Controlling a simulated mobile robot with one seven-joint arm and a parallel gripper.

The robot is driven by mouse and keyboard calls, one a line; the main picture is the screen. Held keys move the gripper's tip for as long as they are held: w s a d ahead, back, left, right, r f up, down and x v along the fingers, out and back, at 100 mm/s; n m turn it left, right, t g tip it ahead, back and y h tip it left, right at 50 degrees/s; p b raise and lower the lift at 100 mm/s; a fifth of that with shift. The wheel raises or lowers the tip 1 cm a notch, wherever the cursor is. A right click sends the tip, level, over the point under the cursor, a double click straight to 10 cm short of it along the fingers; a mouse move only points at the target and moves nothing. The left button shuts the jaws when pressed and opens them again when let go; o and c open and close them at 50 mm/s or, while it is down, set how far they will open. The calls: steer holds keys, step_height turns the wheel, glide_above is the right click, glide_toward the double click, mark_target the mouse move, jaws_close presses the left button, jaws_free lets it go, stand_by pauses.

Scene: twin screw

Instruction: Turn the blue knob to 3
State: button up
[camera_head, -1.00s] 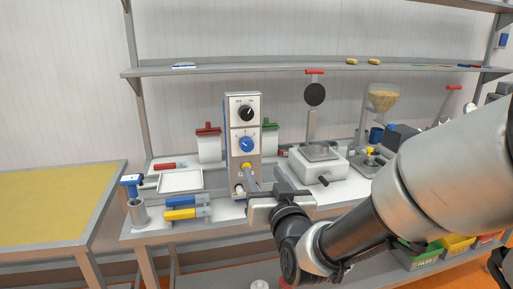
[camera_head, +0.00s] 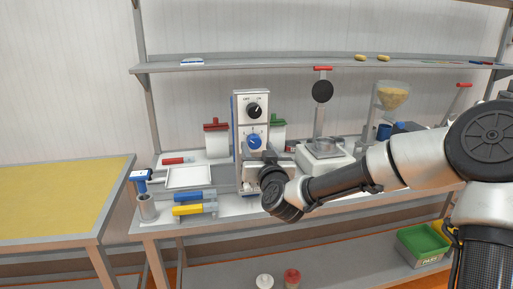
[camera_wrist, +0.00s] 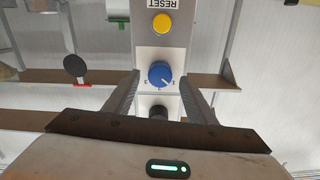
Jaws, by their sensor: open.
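The blue knob (camera_head: 254,142) is on the front of an upright white control panel (camera_head: 238,126), below a black knob (camera_head: 254,111). In the upside-down wrist view, the blue knob (camera_wrist: 160,73) sits on a white plate with small numbers around its lower side. Its exact setting is too small to read. My gripper (camera_wrist: 160,79) is open, with one finger left and one right of the blue knob. I see gaps between fingers and knob. In the head view, my gripper (camera_head: 262,158) is in front of the panel and hides its lower part.
A yellow RESET button (camera_wrist: 161,23) is on the same panel. A white tray (camera_head: 188,178) lies to the left; a scale-like device (camera_head: 325,156) stands to the right.

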steer(key=shift+x, duration=0.95)
steer(key=shift+c, duration=0.2)
steer(key=c, duration=1)
